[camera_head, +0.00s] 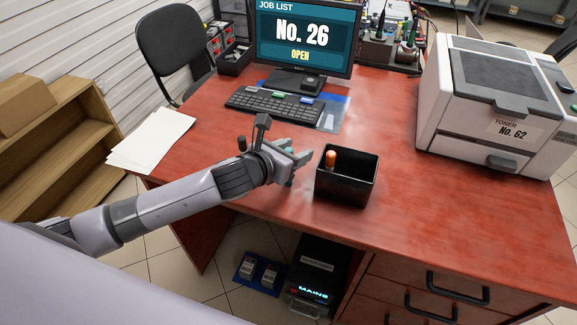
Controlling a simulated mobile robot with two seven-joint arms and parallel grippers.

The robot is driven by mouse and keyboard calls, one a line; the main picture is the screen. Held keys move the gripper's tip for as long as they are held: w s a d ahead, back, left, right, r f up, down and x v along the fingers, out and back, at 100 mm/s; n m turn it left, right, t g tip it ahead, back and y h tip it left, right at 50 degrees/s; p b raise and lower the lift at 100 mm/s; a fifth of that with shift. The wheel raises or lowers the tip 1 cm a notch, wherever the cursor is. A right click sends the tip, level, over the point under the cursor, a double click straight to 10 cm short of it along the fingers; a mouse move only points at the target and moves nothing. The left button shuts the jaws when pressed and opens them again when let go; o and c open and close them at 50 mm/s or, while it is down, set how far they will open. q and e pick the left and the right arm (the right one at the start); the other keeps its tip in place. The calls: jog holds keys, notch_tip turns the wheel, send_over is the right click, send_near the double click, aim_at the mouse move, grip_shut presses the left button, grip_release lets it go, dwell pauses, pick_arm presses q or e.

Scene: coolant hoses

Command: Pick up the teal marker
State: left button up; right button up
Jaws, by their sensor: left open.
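My left gripper (297,159) reaches in from the left, low over the front part of the red desk, just left of a black pen cup (346,190). Its jaws are open. A small teal patch (289,150) shows between the fingers; it looks like part of the teal marker, mostly hidden by the gripper. I cannot tell whether the fingers touch it. An orange-capped marker (330,160) stands in the pen cup. My right gripper is not in view.
A keyboard (268,102) and monitor (303,40) stand behind the gripper. White papers (152,138) lie at the desk's left edge. A toner printer (490,105) stands at the right. The red desk (400,200) is clear between cup and printer.

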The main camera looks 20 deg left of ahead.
pick_arm(q)
grip_shut()
jog(key=shift+r, duration=0.15)
notch_tip(320, 180, up, 20)
jog(key=p, duration=0.2)
dwell(0.3)
